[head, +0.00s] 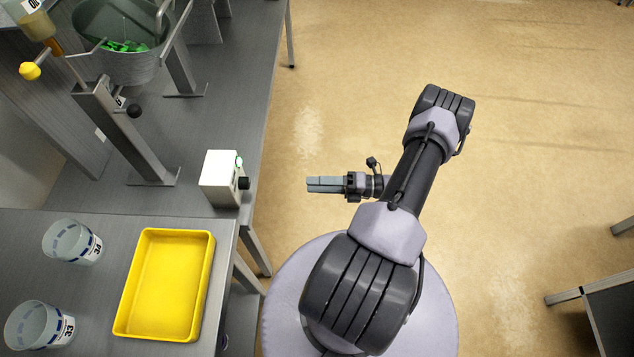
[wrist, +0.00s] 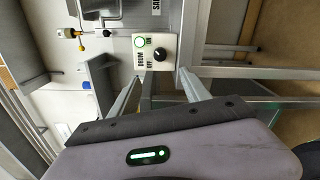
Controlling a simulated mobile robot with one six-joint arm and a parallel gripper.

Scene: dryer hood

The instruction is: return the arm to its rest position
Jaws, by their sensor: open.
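My gripper (head: 326,185) shows in the head view over the open floor, pointing left, to the right of the grey bench edge. It is empty, with nothing between the fingers. In the wrist view its two fingers (wrist: 162,92) stand apart, with a white control box (wrist: 156,48) beyond them. My arm is bent above my round base. The same box (head: 221,179) stands on the bench corner, a gap away from the fingertips. It has a black knob (wrist: 160,54) and a lit green ring (wrist: 139,41).
A yellow tray (head: 164,285) and two clear cups, labelled 34 (head: 73,242) and 33 (head: 40,325), stand on the near bench. A grey bucket (head: 122,50) with green pieces hangs in a frame at the back left. The floor (head: 540,150) to the right is largely clear; a dark table (head: 606,310) stands lower right.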

